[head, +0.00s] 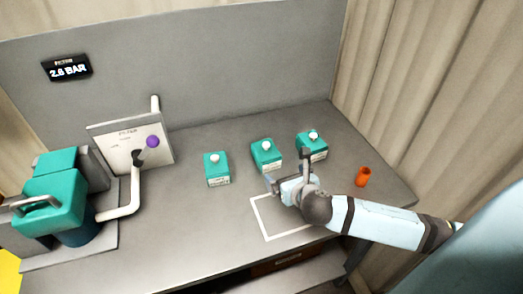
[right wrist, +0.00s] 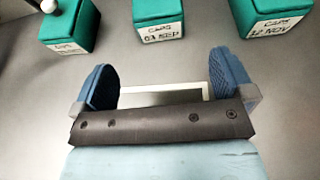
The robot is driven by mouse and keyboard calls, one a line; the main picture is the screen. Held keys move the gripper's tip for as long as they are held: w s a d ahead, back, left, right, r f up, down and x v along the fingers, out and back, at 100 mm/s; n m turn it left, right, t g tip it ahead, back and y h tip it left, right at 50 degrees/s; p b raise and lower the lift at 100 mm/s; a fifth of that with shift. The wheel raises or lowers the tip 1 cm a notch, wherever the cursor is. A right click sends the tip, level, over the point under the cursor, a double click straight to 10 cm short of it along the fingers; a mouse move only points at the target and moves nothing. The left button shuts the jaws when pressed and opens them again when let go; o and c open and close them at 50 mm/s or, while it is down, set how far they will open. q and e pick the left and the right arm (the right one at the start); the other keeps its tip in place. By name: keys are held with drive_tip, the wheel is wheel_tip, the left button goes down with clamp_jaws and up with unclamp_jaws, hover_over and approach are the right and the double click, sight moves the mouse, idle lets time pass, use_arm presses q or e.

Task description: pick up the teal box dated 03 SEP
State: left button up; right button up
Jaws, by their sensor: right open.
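Three teal boxes with white knobs on top stand in a row on the grey bench. The middle box (head: 266,155) reads "CAPS 03 SEP" on its label in the right wrist view (right wrist: 158,14). The right box (head: 311,146) reads "CAPS 12 NOV" there (right wrist: 262,12). The left box (head: 217,168) also shows in the wrist view (right wrist: 68,22), its date too small to read. My right gripper (head: 280,183) is open and empty, in front of the middle box and apart from it. Its blue fingers (right wrist: 168,80) point toward that box. My left gripper is out of view.
A white square outline (head: 257,221) is marked on the bench under my right gripper. At left are a panel with a purple-knobbed lever (head: 152,142), a white pipe (head: 133,195) and a teal tank (head: 52,205). A grey wall stands behind.

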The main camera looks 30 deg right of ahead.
sight(272, 163)
drive_tip(key=x, duration=1.2)
drive_tip(key=shift+w+f, duration=0.1)
drive_tip(key=shift+w, duration=0.1)
drive_tip(key=c, duration=0.9)
